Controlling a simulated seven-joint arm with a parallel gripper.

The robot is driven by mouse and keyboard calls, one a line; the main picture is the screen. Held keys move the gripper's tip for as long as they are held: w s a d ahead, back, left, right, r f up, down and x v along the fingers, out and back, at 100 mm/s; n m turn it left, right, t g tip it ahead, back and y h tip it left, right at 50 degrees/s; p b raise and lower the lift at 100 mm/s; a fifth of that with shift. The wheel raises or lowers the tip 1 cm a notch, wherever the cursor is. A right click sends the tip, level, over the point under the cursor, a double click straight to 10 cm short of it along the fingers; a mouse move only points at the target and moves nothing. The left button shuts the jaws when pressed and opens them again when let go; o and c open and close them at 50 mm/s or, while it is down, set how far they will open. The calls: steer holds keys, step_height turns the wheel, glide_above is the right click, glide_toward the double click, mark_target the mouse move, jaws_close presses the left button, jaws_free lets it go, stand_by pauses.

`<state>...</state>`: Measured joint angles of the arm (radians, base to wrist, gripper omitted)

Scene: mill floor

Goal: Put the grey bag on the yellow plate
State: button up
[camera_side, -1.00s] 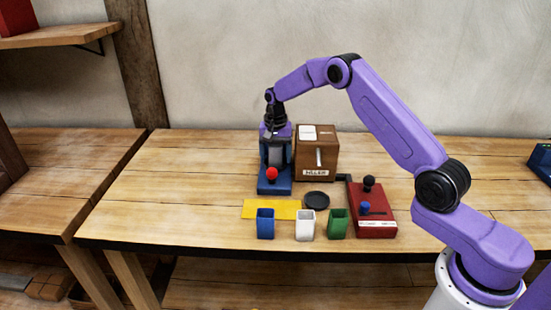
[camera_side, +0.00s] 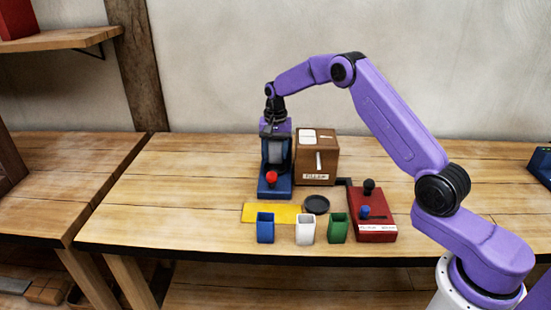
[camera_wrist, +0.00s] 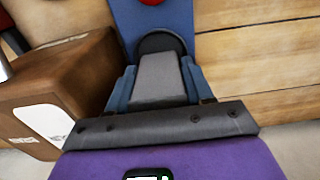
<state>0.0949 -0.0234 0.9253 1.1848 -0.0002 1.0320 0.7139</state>
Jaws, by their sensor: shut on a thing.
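The grey bag (camera_side: 275,152) is upright at the blue stand (camera_side: 268,190) with the red knob. My gripper (camera_side: 276,150) is above the back of the stand and shut on the bag. In the wrist view the grey bag (camera_wrist: 160,76) sits between two blue side pieces, with the blue stand (camera_wrist: 150,18) beyond it. I cannot tell whether the bag's bottom touches the stand.
A brown mill box (camera_side: 317,165) stands close to the right of my gripper. A black disc (camera_side: 316,204) and red lever box (camera_side: 374,215) are at right. The table's left is clear.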

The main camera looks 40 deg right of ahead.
mark_target(275, 140)
step_height(275, 140, up, 6)
steer(key=shift+f, duration=0.1)
steer(key=shift+s+a+r, duration=0.1)
steer(key=shift+r, duration=0.3)
steer(key=s+a, duration=0.4)
steer(key=s, duration=1)
steer(key=s+a, duration=0.4)
steer(key=s, duration=1.1)
steer(key=w+f, duration=0.3)
steer(key=w, duration=0.1)
steer(key=w+f, duration=0.3)
steer(key=w, duration=0.2)
steer(key=w+a+f, duration=0.1)
steer(key=w+f, duration=0.2)
steer(key=w, duration=0.1)
steer(key=shift+w+a, duration=0.1)
steer(key=shift+w, duration=0.15)
steer(key=shift+w+f, duration=0.2)
steer(key=shift+f, duration=1.55)
steer(key=shift+f, duration=0.1)
